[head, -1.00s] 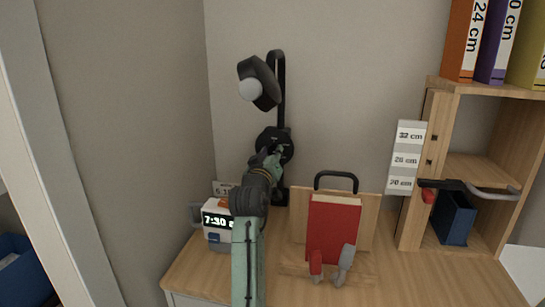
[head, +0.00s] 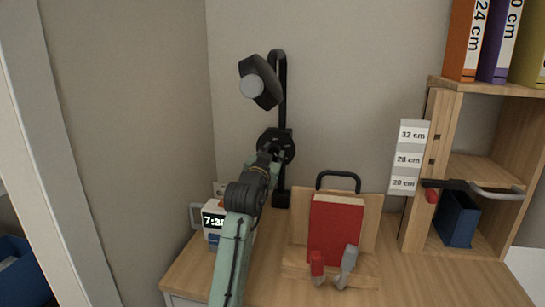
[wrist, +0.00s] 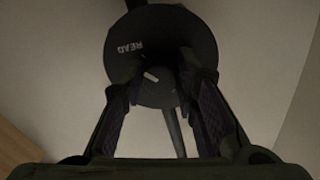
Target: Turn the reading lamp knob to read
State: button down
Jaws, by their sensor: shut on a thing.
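The black reading lamp (head: 262,84) is on the back wall, with a round black dial plate (head: 288,137) on its post. In the wrist view the dial plate (wrist: 185,30) carries the word READ at its upper left. The dark knob (wrist: 158,78) at its middle bears a short white mark, slanted toward the upper left, below and a little right of the word. My gripper (wrist: 160,88) is shut on the knob, one finger on each side. In the head view my gripper (head: 270,154) reaches the dial and hides most of the knob.
A red book (head: 335,230) on a wooden stand (head: 300,215) is to the right. A wooden shelf (head: 409,232) with a slider bar stands farther right.

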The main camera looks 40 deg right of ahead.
jog(key=shift+m, duration=0.3)
jog(key=c, duration=1.3)
grip_release()
jog(key=shift+r, duration=0.1)
notch_tip(320, 180, up, 10)
jog(key=shift+f, duration=0.1)
